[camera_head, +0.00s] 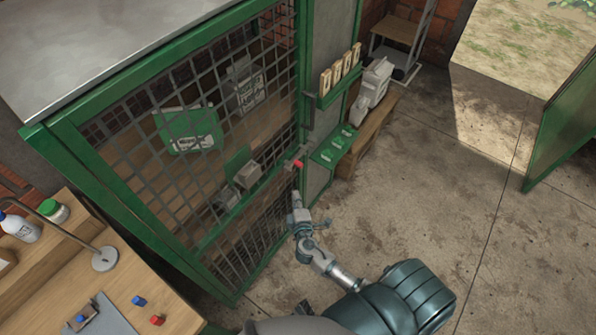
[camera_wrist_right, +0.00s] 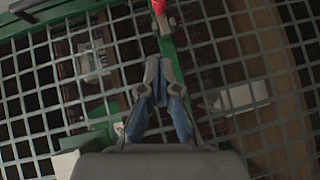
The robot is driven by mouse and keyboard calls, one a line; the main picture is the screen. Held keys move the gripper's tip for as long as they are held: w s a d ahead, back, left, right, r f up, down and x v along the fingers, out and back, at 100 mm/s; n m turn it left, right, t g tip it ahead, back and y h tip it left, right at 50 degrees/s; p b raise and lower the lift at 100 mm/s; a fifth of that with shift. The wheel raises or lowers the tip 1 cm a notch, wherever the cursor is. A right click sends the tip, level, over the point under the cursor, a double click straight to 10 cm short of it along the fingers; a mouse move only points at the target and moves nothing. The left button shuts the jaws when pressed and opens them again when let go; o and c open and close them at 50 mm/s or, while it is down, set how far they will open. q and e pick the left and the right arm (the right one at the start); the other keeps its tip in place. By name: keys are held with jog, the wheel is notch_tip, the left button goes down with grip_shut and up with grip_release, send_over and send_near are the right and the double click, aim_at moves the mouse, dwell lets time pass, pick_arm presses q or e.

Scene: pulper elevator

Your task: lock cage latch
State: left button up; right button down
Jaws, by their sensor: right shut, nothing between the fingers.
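The cage (camera_head: 170,150) is a green frame with grey wire mesh, and its door appears closed. The latch (camera_head: 295,163) sits on the cage's right edge and has a red knob. The red knob also shows at the top of the right wrist view (camera_wrist_right: 158,6). My right gripper (camera_head: 296,197) is shut and empty, just below the latch and in front of the mesh, apart from the red knob. In the right wrist view its fingers (camera_wrist_right: 160,64) meet and point up toward the latch. The latch's exact position is too small to tell. My left gripper is not in view.
A wooden workbench (camera_head: 45,275) with a lamp, bottles and small blue and red parts stands at lower left. A green panel with shelves (camera_head: 340,95) and a wooden bench (camera_head: 368,135) stand right of the latch. The concrete floor (camera_head: 430,190) at right is clear.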

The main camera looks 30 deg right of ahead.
send_near(298, 166)
jog(key=w+a, duration=0.2)
jog(key=w, duration=0.3)
jog(key=d, duration=0.2)
jog(key=w+d+f, duration=0.1)
jog(key=shift+w+d, duration=0.15)
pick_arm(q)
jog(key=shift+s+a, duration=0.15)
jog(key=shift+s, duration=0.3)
pick_arm(e)
jog(key=shift+w+d+f, duration=0.1)
jog(key=shift+d, duration=0.3)
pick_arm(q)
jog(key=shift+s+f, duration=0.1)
pick_arm(e)
jog(key=shift+w+d, duration=0.15)
jog(key=shift+d, duration=0.1)
jog(key=d, duration=0.1)
jog(key=w+d+b, duration=0.1)
jog(key=d+b, duration=0.1)
jog(key=d, duration=0.1)
jog(key=shift+w+d, duration=0.15)
jog(key=shift+w, duration=0.2)
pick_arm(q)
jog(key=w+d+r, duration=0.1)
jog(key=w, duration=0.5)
